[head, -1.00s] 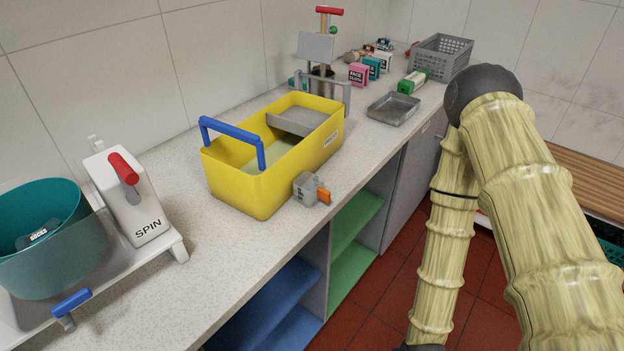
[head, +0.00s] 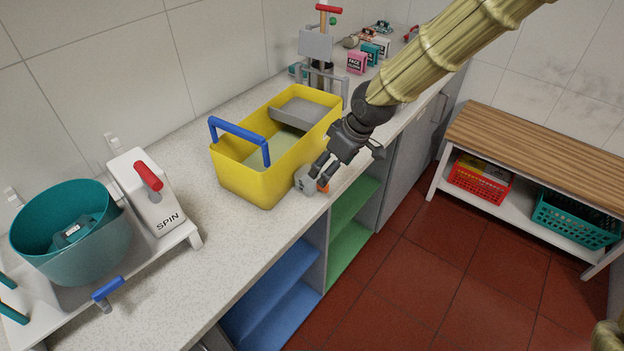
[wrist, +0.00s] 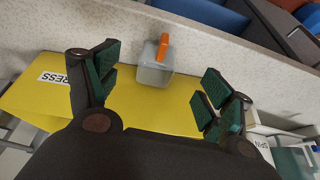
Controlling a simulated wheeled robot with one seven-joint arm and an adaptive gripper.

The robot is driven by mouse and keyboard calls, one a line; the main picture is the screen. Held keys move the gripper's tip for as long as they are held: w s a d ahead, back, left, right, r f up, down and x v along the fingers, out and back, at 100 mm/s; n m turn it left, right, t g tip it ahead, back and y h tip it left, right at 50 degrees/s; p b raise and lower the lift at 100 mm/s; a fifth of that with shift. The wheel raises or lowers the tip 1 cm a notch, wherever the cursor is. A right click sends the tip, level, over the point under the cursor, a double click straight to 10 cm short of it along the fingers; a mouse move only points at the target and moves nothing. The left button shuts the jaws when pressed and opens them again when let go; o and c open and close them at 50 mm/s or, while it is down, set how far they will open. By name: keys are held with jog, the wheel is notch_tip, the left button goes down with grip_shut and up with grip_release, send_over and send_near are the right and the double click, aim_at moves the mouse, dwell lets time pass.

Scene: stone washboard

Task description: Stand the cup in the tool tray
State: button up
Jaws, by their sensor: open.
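The small grey cup (head: 306,179) with an orange handle is on the counter, against the near side of the yellow tub (head: 240,184). My gripper (head: 322,172) is open just above and beside the cup and partly covers it in the head view. In the wrist view the cup (wrist: 154,72) shows between and beyond the spread fingers of my gripper (wrist: 157,84), its orange handle pointing away. Nothing is between the pads. A grey tray (head: 306,110) sits in the far end of the tub; I cannot tell whether it is the tool tray.
A teal basin (head: 75,235) and the white SPIN unit (head: 145,190) stand at left. A post with a red handle (head: 328,8) stands behind the tub. Cloth packs (head: 357,62) lie farther back. My arm covers the right-hand counter.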

jog(key=shift+w+a+r, duration=0.2)
jog(key=shift+w+r, duration=0.1)
jog(key=p, duration=0.1)
send_over(317, 191)
jog(key=d, duration=0.2)
jog(key=f, duration=0.4)
jog(key=shift+s+a+f, duration=0.15)
jog(key=shift+a+f, duration=0.05)
jog(key=shift+f, duration=0.1)
jog(key=shift+p+x, duration=0.75)
jog(key=shift+x, duration=0.05)
jog(key=shift+p+x, duration=0.55)
jog(key=shift+x, duration=1.3)
jog(key=shift+s+a, duration=0.1)
jog(key=shift+s, duration=0.05)
jog(key=shift+c, duration=0.2)
jog(key=c, duration=0.8)
jog(key=shift+c, duration=0.2)
